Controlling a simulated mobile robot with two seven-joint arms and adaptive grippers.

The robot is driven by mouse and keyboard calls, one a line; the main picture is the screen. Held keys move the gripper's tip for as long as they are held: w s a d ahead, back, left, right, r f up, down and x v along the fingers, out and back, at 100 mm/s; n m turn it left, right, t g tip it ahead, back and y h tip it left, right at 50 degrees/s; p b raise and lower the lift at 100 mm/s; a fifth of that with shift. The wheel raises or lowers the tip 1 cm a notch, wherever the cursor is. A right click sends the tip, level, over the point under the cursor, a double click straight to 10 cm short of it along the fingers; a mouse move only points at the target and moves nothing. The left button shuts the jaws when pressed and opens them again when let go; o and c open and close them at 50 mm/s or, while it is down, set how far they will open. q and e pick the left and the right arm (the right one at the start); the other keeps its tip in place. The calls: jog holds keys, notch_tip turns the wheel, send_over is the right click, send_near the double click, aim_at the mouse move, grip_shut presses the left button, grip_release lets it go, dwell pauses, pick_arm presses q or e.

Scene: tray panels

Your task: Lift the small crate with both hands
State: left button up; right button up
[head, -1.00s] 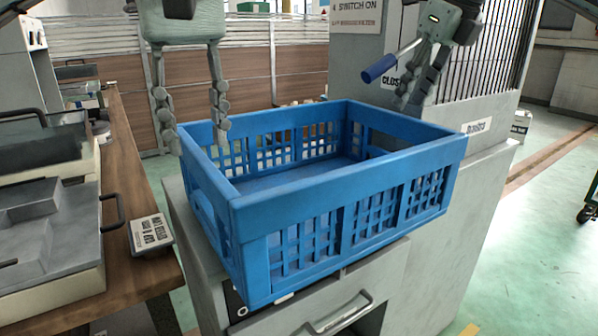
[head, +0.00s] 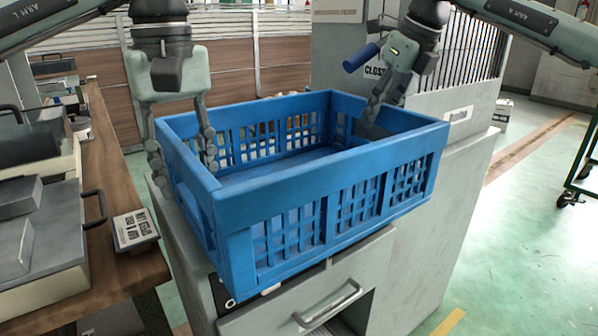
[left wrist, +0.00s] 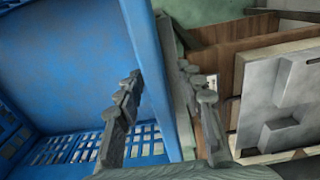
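A blue plastic crate (head: 290,188) with lattice sides stands upright and empty on a grey cabinet. It also shows in the left wrist view (left wrist: 75,60). My left gripper (head: 182,160) points down over the crate's left wall, one finger inside and one outside. In the left wrist view the left gripper's fingers (left wrist: 165,95) are apart, with the wall's rim between them and space beside it. My right gripper (head: 385,100) is at the far right wall, one finger reaching inside. Its fingers look apart, and its outer fingertip is partly hidden by the wall.
The grey cabinet (head: 415,235) has a drawer handle in front. A machine with a blue-gripped lever (head: 361,57) stands close behind the right gripper.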

pick_arm(q)
jog(key=shift+f, duration=0.4)
pick_arm(e)
jog(key=shift+w+a+f, duration=0.1)
jog(key=shift+f, duration=0.25)
pick_arm(q)
jog(key=shift+c, duration=0.3)
pick_arm(e)
jog(key=shift+c, duration=0.3)
pick_arm(q)
grip_shut()
pick_arm(e)
grip_shut()
jog(key=shift+r, duration=0.1)
